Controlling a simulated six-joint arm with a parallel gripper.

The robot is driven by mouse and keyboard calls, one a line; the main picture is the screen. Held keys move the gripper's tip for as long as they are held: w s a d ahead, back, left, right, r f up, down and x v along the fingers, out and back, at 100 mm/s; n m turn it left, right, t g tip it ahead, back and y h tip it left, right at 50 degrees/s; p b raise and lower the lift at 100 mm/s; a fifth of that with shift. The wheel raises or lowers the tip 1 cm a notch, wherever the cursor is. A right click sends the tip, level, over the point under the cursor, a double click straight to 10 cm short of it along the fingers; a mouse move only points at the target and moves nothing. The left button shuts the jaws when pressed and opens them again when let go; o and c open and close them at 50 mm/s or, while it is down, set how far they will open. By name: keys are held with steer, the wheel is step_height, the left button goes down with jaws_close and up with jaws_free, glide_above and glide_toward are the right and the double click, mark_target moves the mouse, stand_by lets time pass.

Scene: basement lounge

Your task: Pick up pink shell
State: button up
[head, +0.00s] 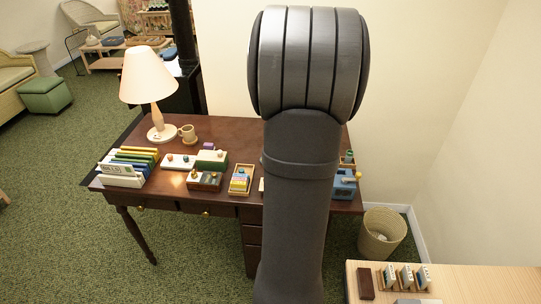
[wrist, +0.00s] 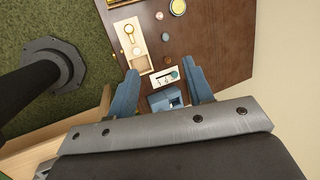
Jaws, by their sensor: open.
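My gripper (wrist: 160,66) shows in the wrist view with its two blue fingers spread apart and nothing between the tips that I can see held. It is above the dark brown desk (wrist: 216,35), which also shows in the head view (head: 225,130). I cannot make out the pink shell for certain. In the head view my arm hides the gripper and the middle right of the desk.
A wooden tray (wrist: 122,28) with compartments, a white card-like piece (wrist: 158,80) and a blue object (wrist: 165,98) lie near the fingers. A lamp (head: 149,85), mug (head: 187,132) and upright books (head: 128,168) crowd the desk's left. A wicker bin (head: 381,232) stands right.

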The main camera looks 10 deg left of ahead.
steer(key=shift+a+f, duration=0.1)
steer(key=w+a+f+n+h, duration=0.4)
steer(key=a+f+n, duration=0.6)
steer(key=f+n, duration=0.25)
steer(key=x, duration=1.1)
steer(key=shift+w+d+f, duration=0.1)
steer(key=shift+w+d, duration=0.05)
steer(key=shift+w, duration=0.1)
steer(key=shift+d+x, duration=0.2)
steer(key=shift+x, duration=3)
steer(key=shift+w, duration=0.2)
jaws_close()
